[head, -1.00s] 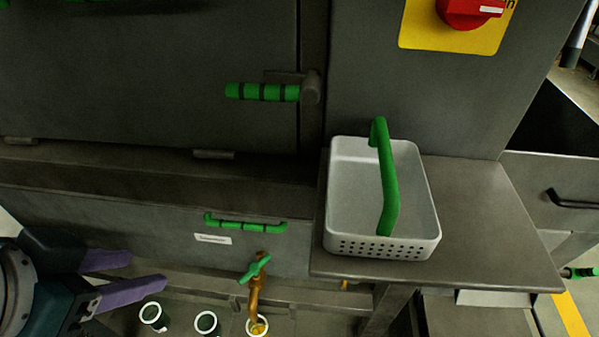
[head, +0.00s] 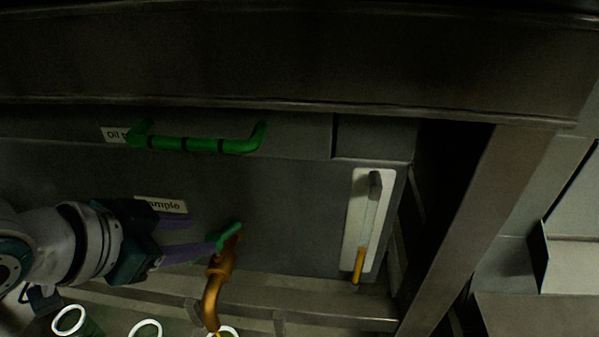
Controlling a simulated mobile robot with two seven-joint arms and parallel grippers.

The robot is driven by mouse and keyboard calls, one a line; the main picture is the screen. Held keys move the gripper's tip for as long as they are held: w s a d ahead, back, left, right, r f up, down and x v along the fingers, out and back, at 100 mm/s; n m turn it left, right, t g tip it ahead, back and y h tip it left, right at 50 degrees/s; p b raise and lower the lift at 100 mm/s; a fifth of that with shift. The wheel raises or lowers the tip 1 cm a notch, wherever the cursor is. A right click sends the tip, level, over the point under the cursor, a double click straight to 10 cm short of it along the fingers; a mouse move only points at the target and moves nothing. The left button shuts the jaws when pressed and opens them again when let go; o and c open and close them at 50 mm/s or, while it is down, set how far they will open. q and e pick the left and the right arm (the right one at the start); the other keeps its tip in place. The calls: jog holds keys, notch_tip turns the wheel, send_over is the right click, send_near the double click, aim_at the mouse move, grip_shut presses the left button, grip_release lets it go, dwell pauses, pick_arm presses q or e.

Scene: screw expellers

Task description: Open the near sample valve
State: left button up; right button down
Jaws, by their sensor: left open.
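The sample valve (head: 216,285) is a curved brass tap with a green handle (head: 230,236) on top, low on the dark machine front left of centre. My left gripper (head: 203,235) has purple fingers, comes in from the left and is open. Its lower fingertip is right beside the green handle; I cannot tell whether they touch. The upper finger ends a little up and left of the handle. Part of the handle may be hidden by the finger. My right gripper is not in view.
White-rimmed cups (head: 146,330) stand along the bottom left, one under the spout. A green bar handle (head: 195,144) runs above the valve. A pale-backed gauge (head: 352,215) with a yellow lower end is to the right. A table leg (head: 478,220) stands further right.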

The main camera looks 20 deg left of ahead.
aim_at(222, 233)
pick_arm(q)
jog(key=b+x, duration=0.4)
jog(key=x, duration=0.3)
jog(key=shift+w+f, duration=0.15)
jog(key=shift+f, duration=0.25)
jog(key=shift+w+f+b, duration=0.25)
jog(key=shift+w+b, duration=0.25)
grip_shut()
